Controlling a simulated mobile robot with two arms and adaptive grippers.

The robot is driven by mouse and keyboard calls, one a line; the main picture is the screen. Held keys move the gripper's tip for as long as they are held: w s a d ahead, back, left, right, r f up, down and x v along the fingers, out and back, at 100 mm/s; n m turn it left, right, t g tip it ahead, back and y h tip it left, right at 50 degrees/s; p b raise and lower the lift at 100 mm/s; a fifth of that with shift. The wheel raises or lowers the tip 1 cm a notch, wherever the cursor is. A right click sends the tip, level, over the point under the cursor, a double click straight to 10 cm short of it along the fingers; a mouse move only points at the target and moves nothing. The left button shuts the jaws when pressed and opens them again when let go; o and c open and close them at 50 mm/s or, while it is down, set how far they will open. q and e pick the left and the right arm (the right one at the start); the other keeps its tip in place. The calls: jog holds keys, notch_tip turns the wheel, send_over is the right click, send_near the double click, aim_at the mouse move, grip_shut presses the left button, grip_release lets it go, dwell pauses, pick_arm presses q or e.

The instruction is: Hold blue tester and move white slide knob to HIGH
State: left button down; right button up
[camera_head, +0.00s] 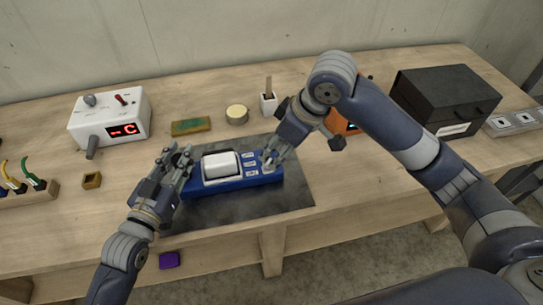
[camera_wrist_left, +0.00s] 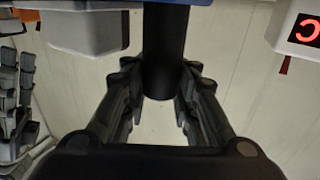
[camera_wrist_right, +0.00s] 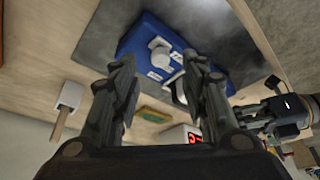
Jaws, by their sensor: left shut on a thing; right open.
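The blue tester (camera_head: 232,183) lies on a dark mat, with a big white block on its top and a row of small labels toward its right end. My left gripper (camera_head: 178,160) is at its left end, shut on a black cylindrical part (camera_wrist_left: 165,50), apparently the tester's handle. The white knob (camera_wrist_right: 160,54) sits on the tester near the labels; in the head view my right gripper (camera_head: 270,158) partly hides it. My right gripper is open above that end, and its fingers (camera_wrist_right: 160,78) are apart with the knob beyond them. The knob's exact setting cannot be read.
The dark mat (camera_head: 293,190) lies on a wooden bench. A white box with a red display (camera_head: 108,118) stands back left. A green-topped block (camera_head: 191,126), a round tin (camera_head: 237,115) and a small white holder (camera_head: 268,103) stand behind. A black case (camera_head: 445,95) is at right.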

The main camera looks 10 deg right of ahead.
aim_at(269, 161)
jog(key=shift+x, duration=2.35)
grip_shut()
